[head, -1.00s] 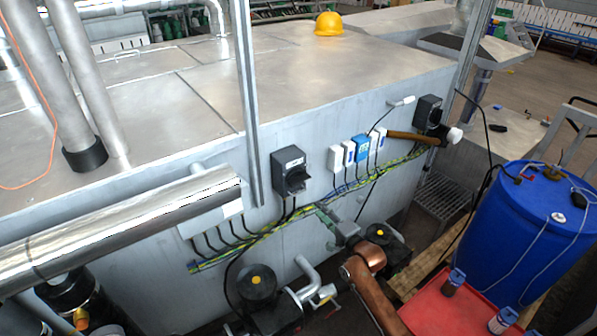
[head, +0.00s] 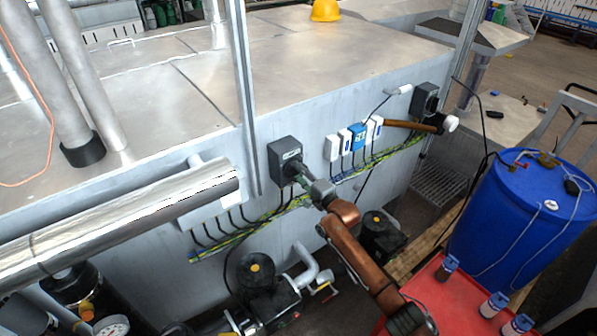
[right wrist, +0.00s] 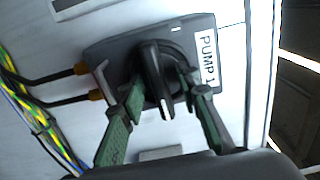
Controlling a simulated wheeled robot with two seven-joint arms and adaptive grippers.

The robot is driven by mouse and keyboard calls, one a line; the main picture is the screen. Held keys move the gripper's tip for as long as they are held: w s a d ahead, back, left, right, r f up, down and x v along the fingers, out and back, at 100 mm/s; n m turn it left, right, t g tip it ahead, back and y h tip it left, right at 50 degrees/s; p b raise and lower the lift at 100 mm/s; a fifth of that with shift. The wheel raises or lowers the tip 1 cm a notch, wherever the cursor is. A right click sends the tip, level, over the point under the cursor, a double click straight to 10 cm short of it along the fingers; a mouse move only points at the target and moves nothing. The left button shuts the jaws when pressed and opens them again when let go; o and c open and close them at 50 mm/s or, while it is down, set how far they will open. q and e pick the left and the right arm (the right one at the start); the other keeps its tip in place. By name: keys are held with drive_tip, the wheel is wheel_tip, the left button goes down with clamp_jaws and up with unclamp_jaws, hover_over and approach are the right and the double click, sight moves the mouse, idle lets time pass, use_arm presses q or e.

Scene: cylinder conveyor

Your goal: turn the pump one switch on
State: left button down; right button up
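The pump one switch is a dark grey box (head: 284,155) on the side wall of the metal tank in the head view. In the right wrist view the box (right wrist: 105,52) carries a white label reading PUMP 1. Its black knob (right wrist: 153,75) has a raised grip bar that runs along the direction of the label text. My right gripper (head: 297,180) is at the box. In the right wrist view its green-padded fingers (right wrist: 162,88) are apart, one on each side of the knob's bar, with gaps visible. My left gripper is not in view.
A second dark switch box (head: 425,98) is farther right on the wall, beside a brown bar (head: 410,125). White and blue modules (head: 357,137) sit between them. Cables run below. Pumps (head: 262,285) stand underneath; a blue drum (head: 515,215) and red surface (head: 445,300) are right.

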clamp_jaws()
idle(0.4)
drive_tip(key=shift+f, duration=0.1)
drive_tip(key=n+b, duration=0.2)
drive_tip(key=n, duration=0.2)
drive_tip(key=shift+f, duration=0.1)
drive_tip(key=n+b, duration=0.1)
drive_tip(key=n, duration=0.2)
drive_tip(key=shift+n, duration=0.3)
drive_tip(key=n+b, duration=0.2)
drive_tip(key=n, duration=0.3)
drive_tip(key=shift+n+b, duration=0.55)
drive_tip(key=shift+n, duration=2.15)
